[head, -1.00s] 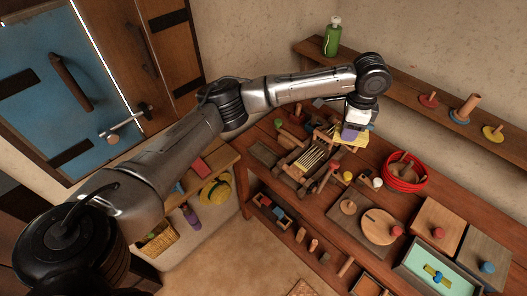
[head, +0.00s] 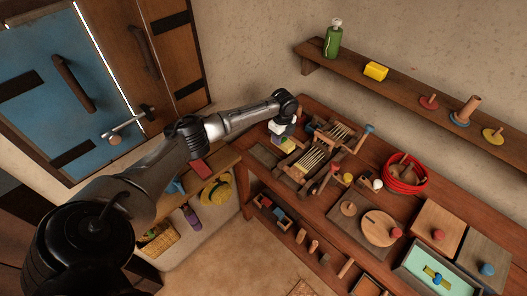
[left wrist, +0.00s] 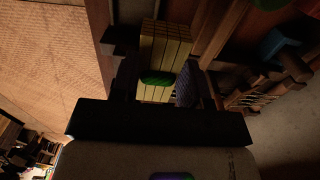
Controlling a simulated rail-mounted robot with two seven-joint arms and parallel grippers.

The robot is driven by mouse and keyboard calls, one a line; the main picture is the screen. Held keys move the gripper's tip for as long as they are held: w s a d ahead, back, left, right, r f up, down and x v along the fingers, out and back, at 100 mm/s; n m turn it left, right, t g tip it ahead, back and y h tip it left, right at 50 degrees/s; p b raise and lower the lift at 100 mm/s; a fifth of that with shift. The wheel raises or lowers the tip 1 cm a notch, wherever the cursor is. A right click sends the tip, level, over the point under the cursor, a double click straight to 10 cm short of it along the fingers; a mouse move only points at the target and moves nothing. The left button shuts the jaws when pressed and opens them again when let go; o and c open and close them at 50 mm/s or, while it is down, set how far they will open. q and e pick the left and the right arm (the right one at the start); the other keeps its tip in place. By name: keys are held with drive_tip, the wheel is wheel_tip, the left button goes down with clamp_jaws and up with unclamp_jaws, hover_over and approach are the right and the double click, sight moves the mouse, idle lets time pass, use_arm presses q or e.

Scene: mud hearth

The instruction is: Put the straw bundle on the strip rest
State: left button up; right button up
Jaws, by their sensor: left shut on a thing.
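The straw bundle (left wrist: 165,45) is yellow with a green band, and it sits between my left gripper's fingers in the left wrist view. In the head view my left gripper (head: 285,139) is at the back left of the workbench, with a little of the bundle (head: 288,147) showing below it. The gripper is shut on the bundle. A wooden frame with pale strips (head: 311,159) stands just right of the gripper, and a similar frame (head: 338,132) stands behind it. I cannot tell which part is the strip rest. My right gripper is not in view.
A flat dark board (head: 264,155) lies at the bench's left end. Red coiled tubing (head: 405,185), a round board (head: 379,227) and several knobbed blocks fill the right side. A wall shelf holds a green bottle (head: 333,40) and a yellow block (head: 376,71).

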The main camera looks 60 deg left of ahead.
use_arm(q)
drive_tip(key=s+a+f+b, duration=0.3)
drive_tip(key=s+a+f, duration=0.1)
drive_tip(key=shift+s, duration=0.2)
drive_tip(key=shift+s+a+f, duration=0.1)
drive_tip(key=shift+s+a, duration=0.2)
drive_tip(key=shift+s, duration=0.05)
wheel_tip(320, 180, down, 4)
drive_tip(key=b, duration=0.5)
drive_tip(key=shift+f, duration=0.1)
drive_tip(key=o, duration=0.9)
